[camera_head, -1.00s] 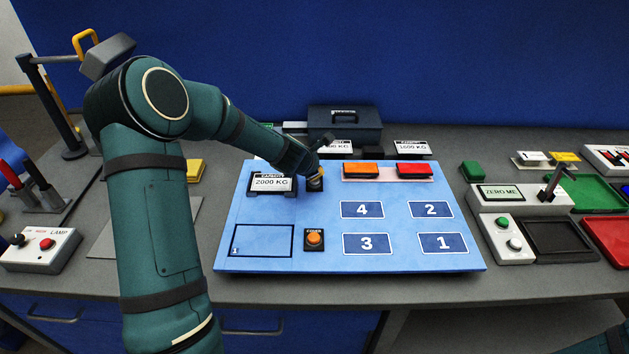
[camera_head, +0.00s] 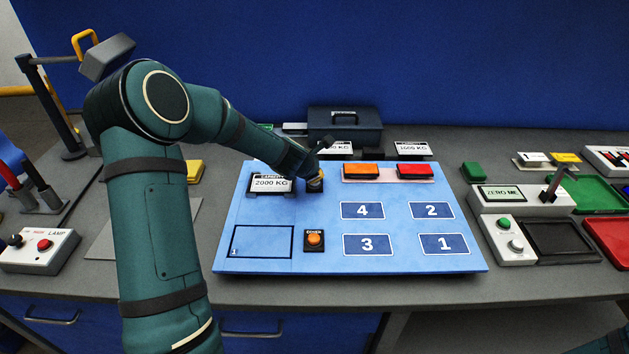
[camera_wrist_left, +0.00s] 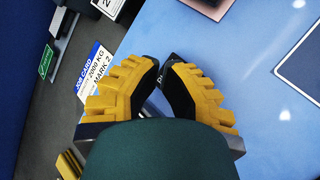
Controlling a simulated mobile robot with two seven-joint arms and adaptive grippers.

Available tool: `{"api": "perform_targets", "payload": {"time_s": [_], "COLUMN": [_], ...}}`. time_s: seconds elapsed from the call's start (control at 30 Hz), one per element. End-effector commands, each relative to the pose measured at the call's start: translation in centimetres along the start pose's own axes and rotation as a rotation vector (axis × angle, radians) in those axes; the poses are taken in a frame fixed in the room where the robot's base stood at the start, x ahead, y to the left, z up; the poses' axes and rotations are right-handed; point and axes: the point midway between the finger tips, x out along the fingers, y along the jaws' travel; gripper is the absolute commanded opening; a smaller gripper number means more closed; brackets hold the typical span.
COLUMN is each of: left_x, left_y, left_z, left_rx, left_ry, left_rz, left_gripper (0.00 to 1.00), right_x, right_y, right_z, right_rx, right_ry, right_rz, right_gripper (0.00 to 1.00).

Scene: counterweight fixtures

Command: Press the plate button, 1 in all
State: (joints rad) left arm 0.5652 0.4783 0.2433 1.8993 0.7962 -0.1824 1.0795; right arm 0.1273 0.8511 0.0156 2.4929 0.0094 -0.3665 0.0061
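The blue panel (camera_head: 385,205) lies on the bench. A dark button base (camera_head: 315,189) sits at its upper middle, beside the 2000 KG sign (camera_head: 270,185). My left gripper (camera_head: 315,178) is right above this base and hides the button; contact cannot be told. In the left wrist view its yellow-padded fingers (camera_wrist_left: 163,65) have their tips close together, with nothing seen held. A dark label starting with P shows between them. A second button, orange and labelled COVER (camera_head: 314,238), is lower on the panel. My right gripper is not in view.
Orange (camera_head: 361,171) and red (camera_head: 414,171) blocks sit at the panel's back. A ZERO ME box (camera_head: 515,199) and a green-button box (camera_head: 507,240) stand to the right. A lamp box (camera_head: 40,249) is at the left. The numbered panel areas are clear.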

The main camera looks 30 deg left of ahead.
Motion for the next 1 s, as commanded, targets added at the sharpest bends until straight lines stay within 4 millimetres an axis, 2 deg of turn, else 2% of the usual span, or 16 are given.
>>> {"api": "perform_targets", "payload": {"time_s": [0.57, 1.0], "left_x": [0.44, 0.03], "left_y": [-0.33, -0.03], "left_z": [-0.35, -0.06], "left_rx": [0.000, 0.000], "left_ry": [0.001, 0.001], "left_rz": [0.000, -0.001], "left_gripper": [0.00, 0.00], "right_x": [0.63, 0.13], "right_y": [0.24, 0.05], "right_z": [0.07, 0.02], "right_rx": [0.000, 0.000], "right_ry": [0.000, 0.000], "right_rz": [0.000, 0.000], "right_gripper": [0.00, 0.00]}}
